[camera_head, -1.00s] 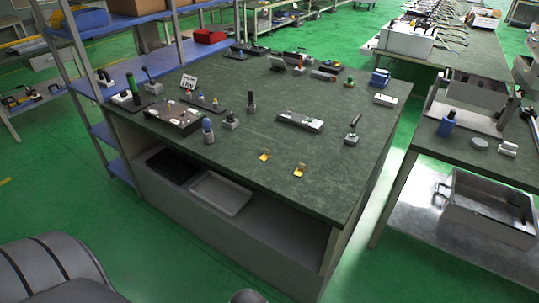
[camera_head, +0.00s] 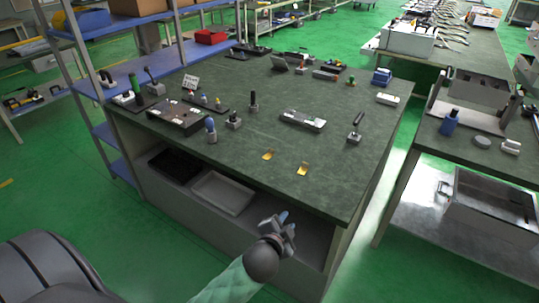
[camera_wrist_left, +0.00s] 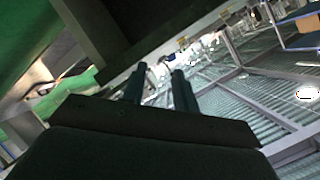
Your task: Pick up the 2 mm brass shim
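Two small brass-yellow pieces lie near the front edge of the green table: a left shim (camera_head: 268,154) and a right shim (camera_head: 303,169). I cannot tell which is the 2 mm one. My left gripper (camera_head: 284,222) is in front of the table, below its front edge and apart from both pieces. In the left wrist view its two dark fingers (camera_wrist_left: 159,78) stand apart with nothing between them. My right gripper is out of view.
The green table top (camera_head: 335,190) is bare around the brass pieces. A white device (camera_head: 303,119), a lever tool (camera_head: 355,128) and a blue-capped bottle (camera_head: 211,131) stand farther back. Under the top is a shelf with a grey tray (camera_head: 223,192).

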